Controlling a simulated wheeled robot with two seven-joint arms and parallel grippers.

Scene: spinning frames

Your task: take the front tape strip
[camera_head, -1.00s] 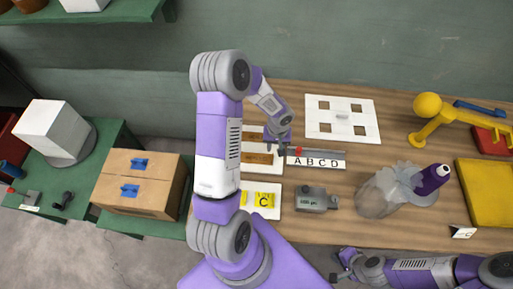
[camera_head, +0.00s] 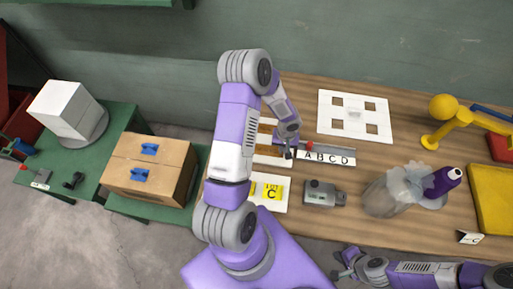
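A white card with brown strips lies on the wooden table, partly hidden behind my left arm. The front brown strip (camera_head: 267,150) shows just left of my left gripper, and a rear brown strip (camera_head: 267,128) lies behind it. They look like the tape strips, but I cannot be sure. My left gripper (camera_head: 291,153) points down beside the front strip, at the left end of the A B C D label bar (camera_head: 328,156). Its fingers are too small to tell open from shut. My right gripper (camera_head: 343,265) is at the table's front edge, away from the strips, with its fingers apart and nothing between them.
A white plate with square holes (camera_head: 355,101) lies behind. A clear bag (camera_head: 385,196), purple bottle (camera_head: 443,181) and yellow lamp (camera_head: 443,107) stand to the right.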

